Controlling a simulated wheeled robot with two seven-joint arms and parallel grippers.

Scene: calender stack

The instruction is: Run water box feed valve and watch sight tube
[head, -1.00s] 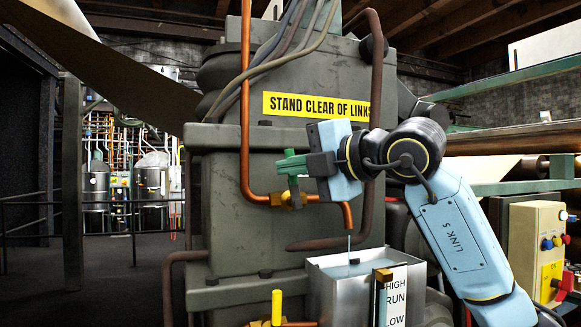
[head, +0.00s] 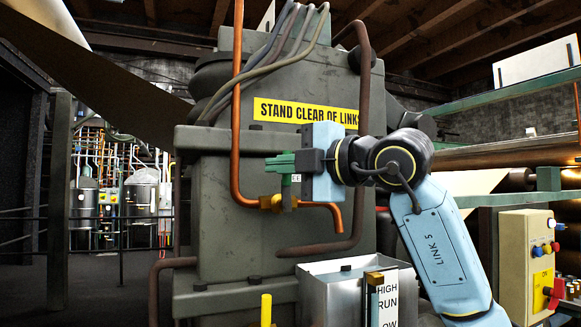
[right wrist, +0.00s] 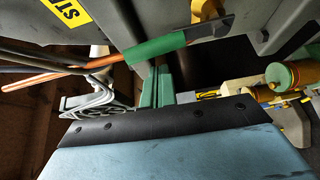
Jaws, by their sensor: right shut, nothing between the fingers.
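A green lever handle (head: 280,161) stands on a brass feed valve (head: 270,203) in the copper pipe. My right gripper (head: 306,162) is shut and empty beside the handle's right part; whether they touch is unclear. In the right wrist view the green handle (right wrist: 158,48) lies across the top middle. The copper spout (head: 337,216) points down over the open metal water box (head: 330,280), with no stream visible. The sight tube (head: 372,284) with a brass cap stands on the box's front, beside a HIGH, RUN, LOW plate (head: 388,298); its level is not readable. My left gripper is not in view.
The grey-green machine housing (head: 270,135) fills the middle behind the valve. A second valve with a yellow handle (head: 266,308) is at the bottom. A button panel (head: 525,262) stands at the right.

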